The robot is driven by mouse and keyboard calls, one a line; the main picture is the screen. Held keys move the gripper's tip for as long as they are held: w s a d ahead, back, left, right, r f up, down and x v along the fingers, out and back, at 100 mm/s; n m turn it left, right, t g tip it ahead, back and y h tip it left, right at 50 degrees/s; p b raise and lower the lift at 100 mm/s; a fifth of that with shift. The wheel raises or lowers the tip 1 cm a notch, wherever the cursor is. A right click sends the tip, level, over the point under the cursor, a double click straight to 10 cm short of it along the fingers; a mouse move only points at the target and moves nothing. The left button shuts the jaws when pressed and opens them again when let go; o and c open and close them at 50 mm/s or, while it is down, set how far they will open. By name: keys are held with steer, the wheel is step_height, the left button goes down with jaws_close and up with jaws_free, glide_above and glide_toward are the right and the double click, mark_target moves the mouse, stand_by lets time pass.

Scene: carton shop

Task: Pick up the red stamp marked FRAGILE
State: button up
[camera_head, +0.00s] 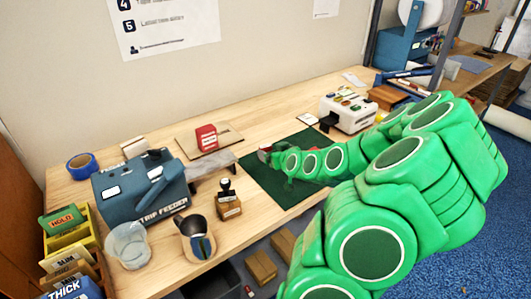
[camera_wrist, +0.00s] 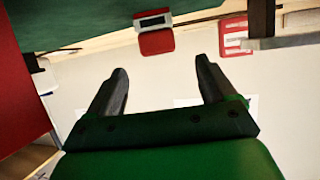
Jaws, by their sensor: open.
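A small red stamp-like block (camera_head: 265,151) with a pale part stands at the far left edge of the dark green mat (camera_head: 262,185), just beyond my gripper (camera_head: 276,158). In the wrist view a red block with a grey-and-white window (camera_wrist: 155,38) shows past the fingertips, apart from them. I cannot read FRAGILE on it. My gripper (camera_wrist: 162,78) is open, with nothing between its fingers. A second red block with white marks (camera_head: 206,138) sits on a wooden board (camera_head: 228,138); what looks like it shows at upper right in the wrist view (camera_wrist: 236,36).
A blue strip feeder (camera_head: 140,190), a cup (camera_head: 197,238), a clear jar (camera_head: 128,244) and a black-handled stamp on a wooden block (camera_head: 228,204) stand left of the mat. A white machine (camera_head: 347,113) stands behind right. A large red surface (camera_wrist: 22,85) fills the wrist view's left edge.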

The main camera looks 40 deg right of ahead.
mark_target(267, 147)
steer(key=shift+x, duration=3.9)
steer(key=c, duration=1.1)
